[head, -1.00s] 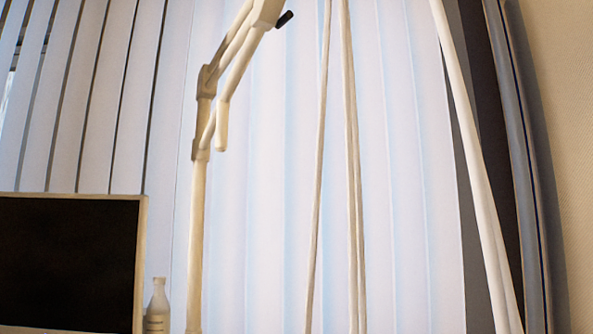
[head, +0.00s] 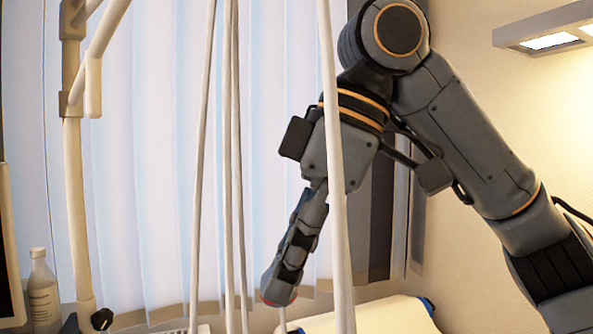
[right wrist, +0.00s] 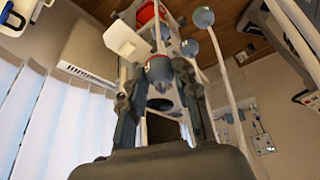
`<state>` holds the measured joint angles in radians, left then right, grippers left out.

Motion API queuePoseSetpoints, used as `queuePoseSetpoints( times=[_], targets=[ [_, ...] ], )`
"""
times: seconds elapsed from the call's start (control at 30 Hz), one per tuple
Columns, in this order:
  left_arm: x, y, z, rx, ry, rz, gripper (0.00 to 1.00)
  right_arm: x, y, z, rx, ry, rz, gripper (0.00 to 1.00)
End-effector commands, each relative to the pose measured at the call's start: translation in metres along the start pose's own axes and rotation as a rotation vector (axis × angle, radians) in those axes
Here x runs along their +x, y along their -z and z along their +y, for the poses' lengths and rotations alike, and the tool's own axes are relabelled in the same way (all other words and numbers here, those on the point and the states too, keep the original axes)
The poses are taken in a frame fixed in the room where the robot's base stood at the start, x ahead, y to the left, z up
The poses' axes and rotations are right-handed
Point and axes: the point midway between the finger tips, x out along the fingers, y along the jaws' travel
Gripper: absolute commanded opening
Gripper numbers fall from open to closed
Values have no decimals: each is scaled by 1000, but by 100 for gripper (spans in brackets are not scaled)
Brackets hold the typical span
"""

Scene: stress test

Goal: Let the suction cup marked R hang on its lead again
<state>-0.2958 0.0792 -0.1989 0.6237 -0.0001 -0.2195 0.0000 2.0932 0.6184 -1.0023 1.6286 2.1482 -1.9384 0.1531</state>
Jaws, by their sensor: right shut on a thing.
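My right gripper (head: 279,292) points down in the head view, behind one of the pale hanging leads (head: 337,180). In the right wrist view its fingers (right wrist: 160,85) are shut on a round grey suction cup (right wrist: 158,69). No letter R can be read on it. In the head view the cup is mostly hidden by the fingers; only a reddish edge shows at the tip. Two other round grey cups, one higher (right wrist: 203,17) and one lower (right wrist: 189,47), show beside it in the right wrist view. My left gripper is not in view.
More pale leads (head: 232,150) hang to the left of my gripper. A cream jointed stand (head: 74,190) and a white bottle (head: 43,290) are at the left. A pale padded surface (head: 380,316) lies below. Blinds (head: 150,170) cover the window behind.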

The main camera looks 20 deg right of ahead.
Motion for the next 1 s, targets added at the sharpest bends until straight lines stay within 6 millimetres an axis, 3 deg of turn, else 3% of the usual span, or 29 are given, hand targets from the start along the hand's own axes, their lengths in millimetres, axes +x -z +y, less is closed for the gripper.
queuePoseSetpoints(
  times=[0.03,0.1,0.3,1.0],
  targets=[
    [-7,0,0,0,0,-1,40,-20,7,-11,-47,16,1,9],
    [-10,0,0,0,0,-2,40,-36,10,-23,-102,41,1,9],
    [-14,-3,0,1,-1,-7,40,-57,14,-40,-178,74,-1,9],
    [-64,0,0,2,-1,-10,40,-127,44,-40,-179,76,-1,9]
  ],
)
